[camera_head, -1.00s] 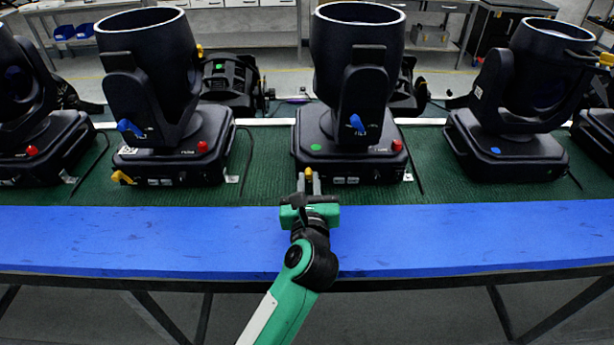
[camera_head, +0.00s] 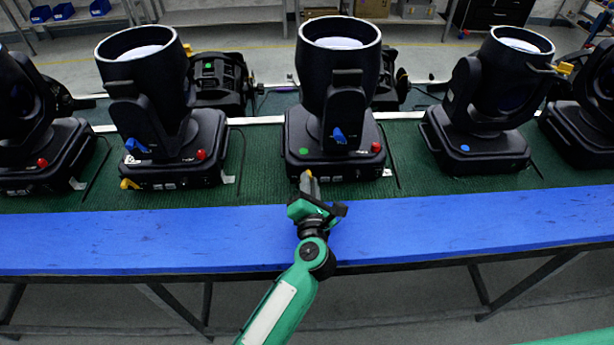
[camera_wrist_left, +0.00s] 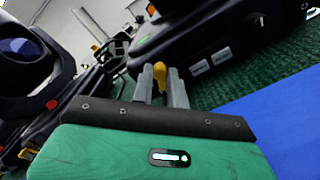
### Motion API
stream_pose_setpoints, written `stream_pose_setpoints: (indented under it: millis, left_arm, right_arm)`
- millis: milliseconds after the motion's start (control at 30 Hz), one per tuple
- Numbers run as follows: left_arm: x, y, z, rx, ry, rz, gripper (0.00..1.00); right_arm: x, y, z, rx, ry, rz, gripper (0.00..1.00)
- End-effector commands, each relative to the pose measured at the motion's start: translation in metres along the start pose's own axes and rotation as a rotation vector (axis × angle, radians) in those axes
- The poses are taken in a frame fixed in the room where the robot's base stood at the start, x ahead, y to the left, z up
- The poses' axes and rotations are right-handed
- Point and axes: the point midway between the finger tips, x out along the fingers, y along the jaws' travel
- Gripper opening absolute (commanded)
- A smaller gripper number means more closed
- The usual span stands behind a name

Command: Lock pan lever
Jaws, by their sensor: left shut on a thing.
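The middle moving-head light (camera_head: 340,85) stands upright on the green mat, with a blue lever (camera_head: 338,135) on its yoke and a green dot on its base. A small yellow lever (camera_head: 308,174) sticks out low at the front left of that base. My left gripper (camera_head: 308,182) is shut on this yellow lever. In the left wrist view the yellow lever (camera_wrist_left: 159,80) shows between the two grey fingers of my left gripper (camera_wrist_left: 159,72), beside the black base. My right gripper is not in view.
Similar lights stand to the left (camera_head: 150,90) and right (camera_head: 490,95), with more at both edges. The left one has its own yellow lever (camera_head: 130,184). The blue front strip (camera_head: 470,225) of the table is clear. Dark units lie behind the row.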

Motion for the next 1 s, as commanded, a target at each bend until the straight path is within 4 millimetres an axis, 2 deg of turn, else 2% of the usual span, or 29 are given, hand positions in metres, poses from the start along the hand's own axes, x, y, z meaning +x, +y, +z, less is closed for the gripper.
stream_pose_setpoints:
  millis: [233, 733, 767, 833, 1000]
  left_arm:
    - [0.0, -0.0015, 0.0022, 0.069, -0.001, 0.001, 0.0]
    - [-0.0001, -0.0032, 0.0014, 0.085, -0.002, 0.0, 0.0]
    - [-0.0001, -0.0032, 0.0014, 0.085, -0.002, 0.0, 0.21]
    - [-0.0001, -0.0031, 0.0013, 0.085, -0.001, 0.0, 0.35]
    - [0.0, -0.003, 0.0011, 0.085, -0.001, 0.0, 0.37]
  right_arm:
    - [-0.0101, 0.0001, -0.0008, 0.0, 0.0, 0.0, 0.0]
    - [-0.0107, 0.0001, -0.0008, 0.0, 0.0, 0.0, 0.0]
    - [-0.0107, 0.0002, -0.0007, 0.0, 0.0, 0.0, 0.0]
    - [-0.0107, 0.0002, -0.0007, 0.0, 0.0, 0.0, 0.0]
    - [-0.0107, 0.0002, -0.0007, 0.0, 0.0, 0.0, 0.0]
